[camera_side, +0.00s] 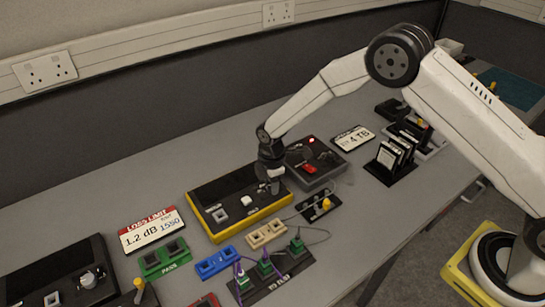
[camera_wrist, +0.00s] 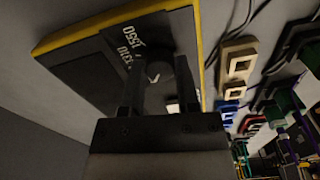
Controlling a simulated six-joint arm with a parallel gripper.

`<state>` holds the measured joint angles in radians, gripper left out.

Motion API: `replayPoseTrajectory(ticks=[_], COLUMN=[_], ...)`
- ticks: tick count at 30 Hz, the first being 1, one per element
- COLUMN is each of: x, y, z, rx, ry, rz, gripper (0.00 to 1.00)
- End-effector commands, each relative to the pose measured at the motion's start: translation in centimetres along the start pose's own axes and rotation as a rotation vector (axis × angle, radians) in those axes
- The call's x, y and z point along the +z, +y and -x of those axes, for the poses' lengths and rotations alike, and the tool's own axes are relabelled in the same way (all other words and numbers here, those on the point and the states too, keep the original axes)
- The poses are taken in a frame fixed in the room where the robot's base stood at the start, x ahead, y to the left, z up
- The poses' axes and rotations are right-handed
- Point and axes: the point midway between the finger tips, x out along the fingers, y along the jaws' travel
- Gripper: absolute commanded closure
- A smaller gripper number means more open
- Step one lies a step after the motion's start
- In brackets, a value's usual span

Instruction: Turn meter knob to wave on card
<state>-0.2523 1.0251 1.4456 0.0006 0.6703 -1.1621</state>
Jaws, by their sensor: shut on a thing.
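The meter (camera_side: 222,191) is a black box with a yellow edge, lying on the bench in the side view. In the wrist view the meter (camera_wrist: 100,75) fills the upper left, with white labels 1550 and 1310 beside a dark knob (camera_wrist: 158,68). My gripper (camera_side: 272,178) is over the meter's right end. In the wrist view my gripper (camera_wrist: 160,85) has one finger on each side of the knob and is shut on it. A small white mark shows at the knob; which label it points at is unclear. The card (camera_side: 152,230) reads LOSS LIMIT, 1.2 dB, 1550.
A dark box with a red part (camera_side: 312,160) stands close behind my gripper. A beige block (camera_side: 267,234), a blue block (camera_side: 215,263), a green block (camera_side: 165,258) and a black strip with green plugs (camera_side: 272,282) lie in front. A 4 TB card (camera_side: 352,138) is farther right.

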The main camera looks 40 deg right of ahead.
Motion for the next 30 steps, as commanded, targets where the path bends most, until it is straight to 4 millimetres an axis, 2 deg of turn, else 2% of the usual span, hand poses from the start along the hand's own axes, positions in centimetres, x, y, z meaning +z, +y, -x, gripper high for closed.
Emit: replayPoseTrajectory(ticks=[30], x=[0.09], y=[0.00], z=[-0.01], rx=[0.000], ry=[-0.002], rz=[-0.931], gripper=[1.00])
